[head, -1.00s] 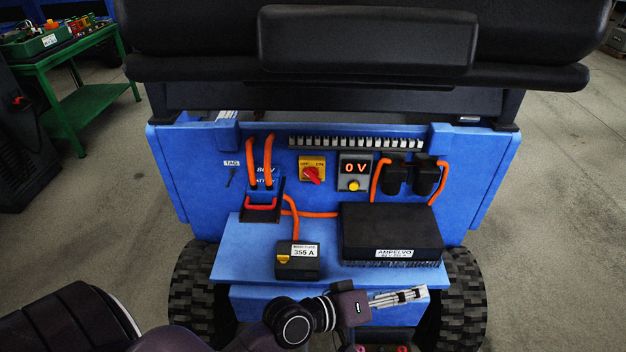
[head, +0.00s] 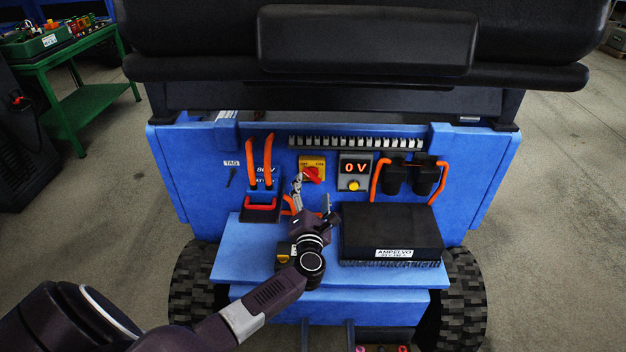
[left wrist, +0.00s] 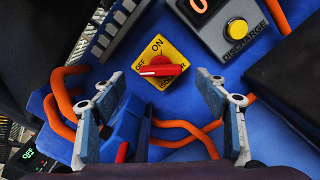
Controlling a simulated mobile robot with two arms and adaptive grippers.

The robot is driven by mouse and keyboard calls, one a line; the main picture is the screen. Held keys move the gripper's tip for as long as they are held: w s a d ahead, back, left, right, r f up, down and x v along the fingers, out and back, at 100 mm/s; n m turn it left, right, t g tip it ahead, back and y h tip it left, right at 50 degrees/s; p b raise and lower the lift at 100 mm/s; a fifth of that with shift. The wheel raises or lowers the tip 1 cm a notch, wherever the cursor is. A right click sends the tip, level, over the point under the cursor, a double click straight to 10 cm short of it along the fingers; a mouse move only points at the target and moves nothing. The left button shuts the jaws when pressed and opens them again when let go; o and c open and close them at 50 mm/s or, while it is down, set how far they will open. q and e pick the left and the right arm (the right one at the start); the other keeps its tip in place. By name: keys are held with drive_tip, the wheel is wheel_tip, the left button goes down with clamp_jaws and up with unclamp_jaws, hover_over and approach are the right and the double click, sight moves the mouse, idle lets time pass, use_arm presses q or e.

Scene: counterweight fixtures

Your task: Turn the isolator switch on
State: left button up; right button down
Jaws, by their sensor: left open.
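The isolator switch (head: 312,168) is a red rotary knob on a yellow plate, fixed to the blue panel (head: 215,150). In the left wrist view the red knob (left wrist: 160,69) lies between and beyond my fingers, with its plate marked ON at the top and OFF at the left. The knob's pointed end appears turned toward the OFF side, though this is hard to be sure of. My left gripper (head: 312,197) is open and empty, just below and in front of the switch, apart from the knob. It also shows in the left wrist view (left wrist: 165,112). My right gripper is not in view.
A meter reading 0 V (head: 355,168) with a yellow discharge button (left wrist: 237,28) is right of the switch. Orange cables (head: 268,160) and a plug with a red handle (head: 261,206) are left. A black box (head: 390,230) sits on the ledge below right.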

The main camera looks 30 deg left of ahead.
sight(313, 178)
use_arm(q)
drive_tip(key=x, duration=0.5)
drive_tip(key=shift+w, duration=0.1)
drive_tip(key=c, duration=1.2)
drive_tip(key=shift+o, duration=0.2)
